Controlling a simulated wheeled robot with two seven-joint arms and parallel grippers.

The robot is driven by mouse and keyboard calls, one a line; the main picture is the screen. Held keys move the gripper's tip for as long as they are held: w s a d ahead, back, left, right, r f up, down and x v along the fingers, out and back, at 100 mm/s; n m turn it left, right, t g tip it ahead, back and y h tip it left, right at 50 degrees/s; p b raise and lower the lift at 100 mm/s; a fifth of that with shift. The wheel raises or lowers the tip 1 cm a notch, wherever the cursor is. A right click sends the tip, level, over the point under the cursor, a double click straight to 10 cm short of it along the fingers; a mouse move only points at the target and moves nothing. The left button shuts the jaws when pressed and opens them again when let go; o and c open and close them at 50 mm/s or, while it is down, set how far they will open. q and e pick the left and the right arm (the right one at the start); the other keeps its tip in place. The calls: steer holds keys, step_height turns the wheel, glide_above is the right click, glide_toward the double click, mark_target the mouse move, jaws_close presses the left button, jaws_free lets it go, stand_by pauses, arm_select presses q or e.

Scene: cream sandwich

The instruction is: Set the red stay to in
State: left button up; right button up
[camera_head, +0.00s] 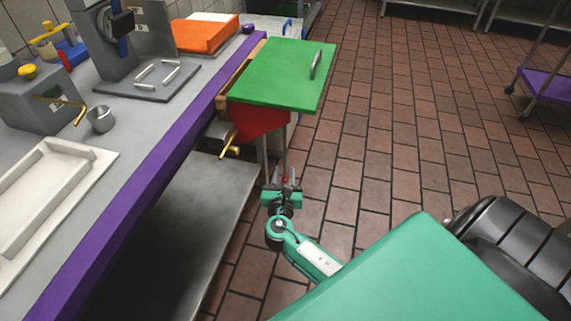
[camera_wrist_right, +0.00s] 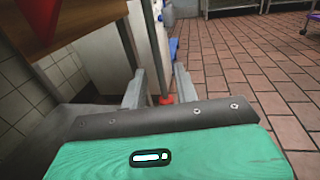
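A thin grey rod (camera_wrist_right: 155,60) with a red end (camera_wrist_right: 165,99) runs down between the fingers of my right gripper (camera_wrist_right: 160,72) in the right wrist view. The fingers are apart on either side of it, with a gap showing. I take this rod as the red stay, but cannot tell its setting. In the head view my right gripper (camera_head: 285,184) is low, below the green board (camera_head: 288,72), with a small red spot at its fingers. A red panel (camera_head: 262,124) hangs under the green board. My left gripper is not in view.
A counter with a purple edge (camera_head: 150,160) runs along the left, with a metal shelf (camera_head: 190,215) below it. A brass handle (camera_head: 230,152) juts out near the red panel. Open brick-tiled floor (camera_head: 400,130) lies to the right. A purple cart (camera_head: 545,85) stands far right.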

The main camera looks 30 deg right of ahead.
steer(key=shift+x, duration=2.3)
jaws_close()
